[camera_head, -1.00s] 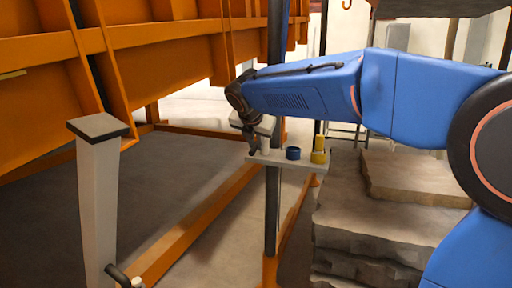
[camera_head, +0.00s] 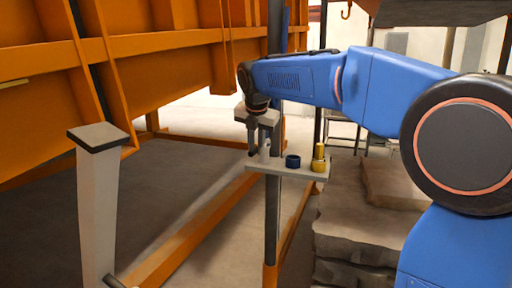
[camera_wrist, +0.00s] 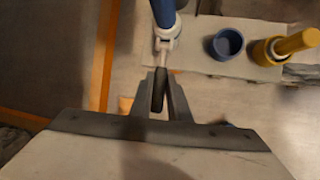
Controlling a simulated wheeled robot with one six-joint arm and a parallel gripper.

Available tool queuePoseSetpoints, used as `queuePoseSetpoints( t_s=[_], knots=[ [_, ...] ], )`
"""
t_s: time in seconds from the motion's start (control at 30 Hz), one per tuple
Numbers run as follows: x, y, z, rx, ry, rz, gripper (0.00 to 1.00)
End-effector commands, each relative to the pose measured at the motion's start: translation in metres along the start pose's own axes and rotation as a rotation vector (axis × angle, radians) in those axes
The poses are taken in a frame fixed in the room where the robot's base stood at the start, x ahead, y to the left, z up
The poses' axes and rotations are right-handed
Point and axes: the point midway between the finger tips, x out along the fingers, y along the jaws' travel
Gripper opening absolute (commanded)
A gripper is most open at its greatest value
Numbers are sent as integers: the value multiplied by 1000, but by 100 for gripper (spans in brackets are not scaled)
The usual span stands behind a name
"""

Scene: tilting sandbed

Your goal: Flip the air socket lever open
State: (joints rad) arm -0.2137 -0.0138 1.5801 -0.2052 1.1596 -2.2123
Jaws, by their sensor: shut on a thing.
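The air socket is a small pale fitting on a light shelf plate (camera_head: 300,171), which is fixed to a dark upright post. In the wrist view its grey-white fitting (camera_wrist: 166,38) shows at the end of a blue cylinder (camera_wrist: 163,10). My gripper (camera_head: 258,150) is at the left end of the plate, pointing down beside the fitting. In the wrist view my gripper (camera_wrist: 159,76) is shut on a dark narrow piece, which looks like the socket lever (camera_wrist: 158,92). The fingers hide part of it.
A blue ring-shaped cup (camera_head: 293,161) and a yellow fitting (camera_head: 319,158) stand on the plate to the right. Stacked stone slabs (camera_head: 365,220) lie right of the post. The orange sandbed frame (camera_head: 180,50) is at the left, with a grey pillar (camera_head: 98,205) before it.

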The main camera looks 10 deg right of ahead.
Motion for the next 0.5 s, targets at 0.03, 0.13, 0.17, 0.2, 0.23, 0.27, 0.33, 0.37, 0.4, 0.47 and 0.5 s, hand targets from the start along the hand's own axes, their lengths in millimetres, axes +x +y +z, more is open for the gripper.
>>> queuePoseSetpoints(
  t_s=[0.03,0.13,0.17,0.2,0.23,0.27,0.33,0.37,0.4,0.47,0.5],
  knots=[
    [-1,1,2,1,-4,3,0],
    [-1,1,2,1,-5,3,0],
    [-1,1,2,1,-5,3,21],
    [-1,1,2,1,-5,3,30],
    [-1,1,2,1,-5,3,35],
    [-1,1,2,1,-4,3,35],
    [-1,0,1,1,-4,2,35],
    [-1,0,1,1,-4,2,35],
    [0,0,1,0,-3,2,35],
    [0,0,1,0,-3,1,35],
    [-1,0,1,0,-3,1,35]
  ],
)
